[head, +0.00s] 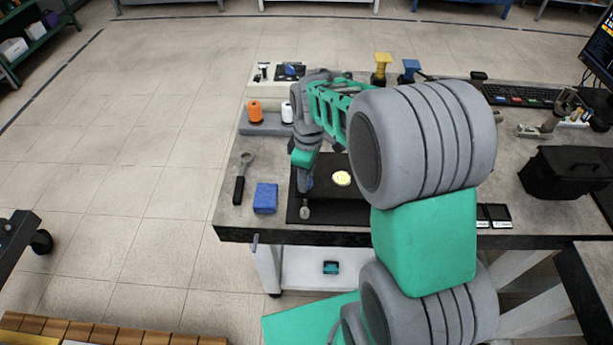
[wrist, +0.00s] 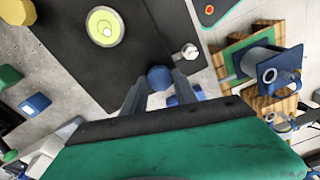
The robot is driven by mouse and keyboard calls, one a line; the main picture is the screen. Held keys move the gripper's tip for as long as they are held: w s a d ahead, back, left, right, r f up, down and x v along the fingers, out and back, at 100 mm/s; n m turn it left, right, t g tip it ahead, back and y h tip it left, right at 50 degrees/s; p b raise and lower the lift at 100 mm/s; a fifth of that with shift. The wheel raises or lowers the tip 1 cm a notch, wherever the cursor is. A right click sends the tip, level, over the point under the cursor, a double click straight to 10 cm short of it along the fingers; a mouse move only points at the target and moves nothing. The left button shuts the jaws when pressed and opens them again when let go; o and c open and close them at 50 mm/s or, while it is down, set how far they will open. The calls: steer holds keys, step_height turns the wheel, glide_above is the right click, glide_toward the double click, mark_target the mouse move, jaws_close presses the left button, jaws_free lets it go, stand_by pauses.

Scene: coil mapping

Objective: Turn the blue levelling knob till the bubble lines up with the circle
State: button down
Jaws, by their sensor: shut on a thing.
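The round bubble level (wrist: 105,26) is a yellow-green disc with a pale rim on a dark plate (wrist: 140,115). It also shows in the head view (head: 341,178). A small pale spot and a ring show near its middle; I cannot tell exactly how far apart the bubble and circle are. The blue levelling knob (wrist: 159,78) sits between the two grey fingertips of my gripper (wrist: 158,86), at the plate's edge. My gripper is shut on it. In the head view my gripper (head: 306,187) points down at the plate's left part and hides most of the knob.
A grey metal knob (wrist: 190,52) stands near the plate's corner beside my gripper. On the bench's left lie a wrench (head: 243,175) and a blue block (head: 265,198). Orange (head: 255,111) and white spools stand behind. A black case (head: 567,175) stands at right.

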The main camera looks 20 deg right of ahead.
steer(key=shift+w+r, duration=0.25)
steer(key=shift+r, duration=0.1)
steer(key=c, duration=1.4)
jaws_free()
steer(key=o, duration=0.4)
steer(key=shift+s+f, duration=0.15)
steer(key=shift+f, duration=0.05)
steer(key=shift+o, duration=0.2)
steer(key=r, duration=0.7)
steer(key=shift+d+r+b, duration=0.2)
steer(key=shift+r+b, duration=0.2)
